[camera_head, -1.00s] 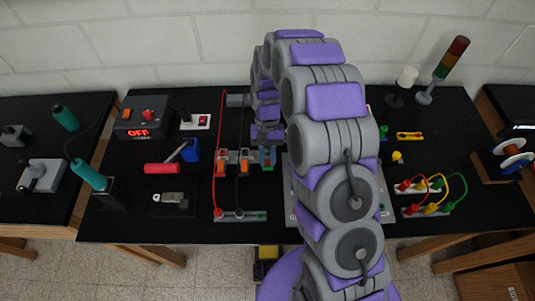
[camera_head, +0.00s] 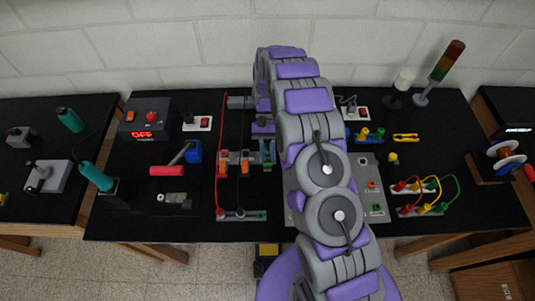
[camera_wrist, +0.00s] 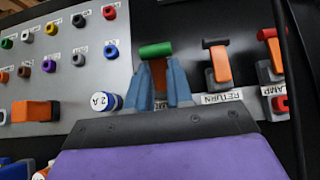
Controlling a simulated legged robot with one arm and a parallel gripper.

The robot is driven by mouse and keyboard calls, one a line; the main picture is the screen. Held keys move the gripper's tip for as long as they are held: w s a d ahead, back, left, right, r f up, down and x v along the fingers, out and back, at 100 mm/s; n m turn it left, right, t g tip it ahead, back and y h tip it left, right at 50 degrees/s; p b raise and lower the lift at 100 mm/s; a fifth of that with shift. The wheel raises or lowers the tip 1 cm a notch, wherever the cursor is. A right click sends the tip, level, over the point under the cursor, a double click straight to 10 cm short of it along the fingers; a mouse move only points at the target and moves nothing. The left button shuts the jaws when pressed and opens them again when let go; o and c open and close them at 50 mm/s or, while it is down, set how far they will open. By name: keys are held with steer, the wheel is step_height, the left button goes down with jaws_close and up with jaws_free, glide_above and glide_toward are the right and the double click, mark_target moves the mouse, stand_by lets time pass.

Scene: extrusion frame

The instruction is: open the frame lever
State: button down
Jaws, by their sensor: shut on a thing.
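The frame lever, orange with a green crossbar (camera_wrist: 156,50), stands in the middle of the wrist view; its own label is hidden. My gripper (camera_wrist: 160,78) has its two blue-grey fingers shut on the lever's orange shaft, just below the crossbar. In the head view my gripper (camera_head: 266,148) is at the rightmost lever of the row, and my fingers largely cover that lever, so its angle is hard to tell. Beside it are a black-topped lever (camera_wrist: 217,62) over the label RETURN and a red-topped lever (camera_wrist: 272,58) over the label LAMP.
A grey panel with coloured sockets (camera_wrist: 60,60) lies left of the lever in the wrist view. A black cable (camera_wrist: 298,90) runs past the red-topped lever. A red wire (camera_head: 221,130) rises left of the levers in the head view. A socket strip (camera_head: 241,215) lies in front.

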mark_target(267, 144)
steer(key=c, duration=1)
jaws_free()
steer(key=shift+a, duration=0.1)
steer(key=shift+w, duration=0.2)
steer(key=p+v, duration=0.1)
steer(key=v, duration=0.4)
steer(key=shift+r, duration=0.25)
steer(key=p+v, duration=0.2)
steer(key=p, duration=0.4)
steer(key=shift+f, duration=0.1)
steer(key=shift+w+f+p, duration=0.1)
steer(key=shift+p, duration=0.3)
